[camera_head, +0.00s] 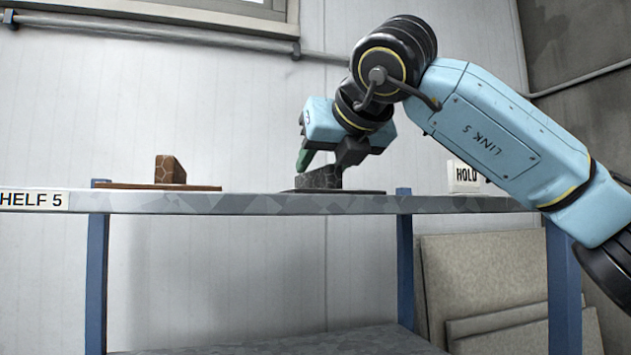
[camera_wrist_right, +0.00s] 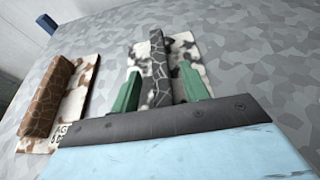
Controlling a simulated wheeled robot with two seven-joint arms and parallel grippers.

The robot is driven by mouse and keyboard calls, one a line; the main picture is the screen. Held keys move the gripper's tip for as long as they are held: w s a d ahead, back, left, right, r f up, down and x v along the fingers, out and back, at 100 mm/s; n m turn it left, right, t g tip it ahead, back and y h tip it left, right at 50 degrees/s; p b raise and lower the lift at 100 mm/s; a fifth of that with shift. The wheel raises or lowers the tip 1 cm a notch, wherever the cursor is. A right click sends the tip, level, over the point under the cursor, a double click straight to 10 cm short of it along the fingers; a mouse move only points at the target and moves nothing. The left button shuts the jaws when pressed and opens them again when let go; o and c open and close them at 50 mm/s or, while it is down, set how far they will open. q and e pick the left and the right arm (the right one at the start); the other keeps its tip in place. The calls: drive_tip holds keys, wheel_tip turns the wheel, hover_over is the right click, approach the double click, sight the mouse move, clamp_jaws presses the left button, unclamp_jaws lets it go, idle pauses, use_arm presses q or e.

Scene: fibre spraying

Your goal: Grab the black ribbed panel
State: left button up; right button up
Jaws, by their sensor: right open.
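The black ribbed panel (camera_head: 320,178) is a flat plate with a dark upright rib, on the shelf top. In the right wrist view, the panel's plate (camera_wrist_right: 184,46) is mottled black and white, and a dark cracked-pattern rib runs along its middle. My right gripper (camera_head: 322,166) is just above it, pointing down. In the wrist view, the green fingers of my right gripper (camera_wrist_right: 160,88) are apart, one on each side of the rib, with gaps visible. The near end of the panel is hidden by the gripper. My left gripper is not in view.
A brown ribbed panel (camera_head: 170,170) lies to the left on the same shelf (camera_head: 250,203); it also shows in the wrist view (camera_wrist_right: 47,100). Flat boards (camera_head: 480,270) lean below.

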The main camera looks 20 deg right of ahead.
drive_tip(key=shift+x, duration=1.05)
drive_tip(key=shift+s, duration=0.1)
drive_tip(key=shift+c, duration=0.3)
clamp_jaws()
drive_tip(key=shift+r, duration=0.15)
